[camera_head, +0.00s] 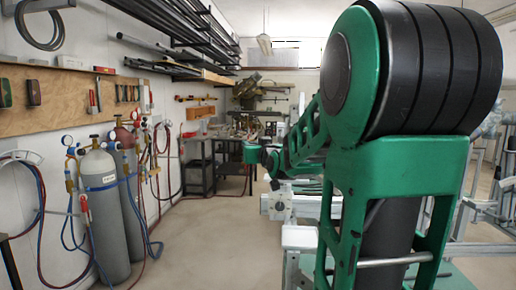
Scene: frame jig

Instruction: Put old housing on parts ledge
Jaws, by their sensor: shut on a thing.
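My green arm fills the right half of the head view, with a large black-banded joint close to the camera. Its lattice link runs away to a small green and black joint near the middle. I cannot make out my gripper's fingers or anything between them. I cannot pick out the old housing. A pale grey frame structure (300,238) stands behind and below the arm, partly covered by it. I cannot tell which part, if any, is the parts ledge.
Gas cylinders (101,210) with hoses stand along the left wall, under a wooden tool board (62,103). Loaded pipe racks (165,25) hang above. A dark workbench (205,165) stands at the back. The floor (205,225) between cylinders and frame is clear.

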